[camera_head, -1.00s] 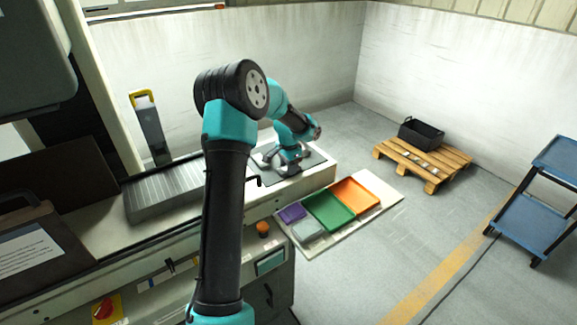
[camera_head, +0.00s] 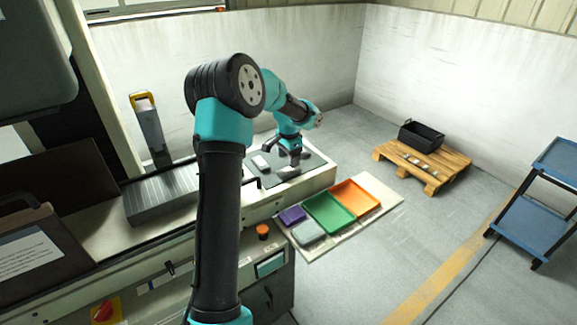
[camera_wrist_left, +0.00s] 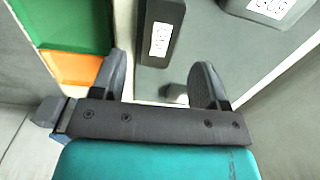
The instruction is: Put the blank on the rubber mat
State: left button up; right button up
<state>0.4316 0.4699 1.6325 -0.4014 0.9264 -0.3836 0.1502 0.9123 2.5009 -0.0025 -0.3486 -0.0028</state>
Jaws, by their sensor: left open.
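The dark rubber mat (camera_head: 270,177) lies on the bench top. A grey block (camera_head: 288,172) rests near its front edge, and a paler block (camera_head: 260,163) lies to its left; I cannot tell which is the blank. My left gripper (camera_head: 282,147) is above the mat, tilted down, just behind the grey block. In the left wrist view the fingers (camera_wrist_left: 163,80) are spread and empty. A dark labelled block (camera_wrist_left: 155,35) lies ahead between them, apart from both fingers, and a paler labelled block (camera_wrist_left: 272,8) is at the top right. My right gripper is not seen.
A ribbed grey block (camera_head: 165,195) stands left of the mat. Purple (camera_head: 292,214), grey (camera_head: 307,232), green (camera_head: 328,211) and orange (camera_head: 356,197) trays lie on a pale board beyond the bench's front edge. A pallet (camera_head: 425,165) with a black bin is further right.

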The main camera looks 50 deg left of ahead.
aim_at(289, 170)
pick_arm(q)
notch_tip(289, 170, up, 7)
dwell(0.3)
dwell(0.4)
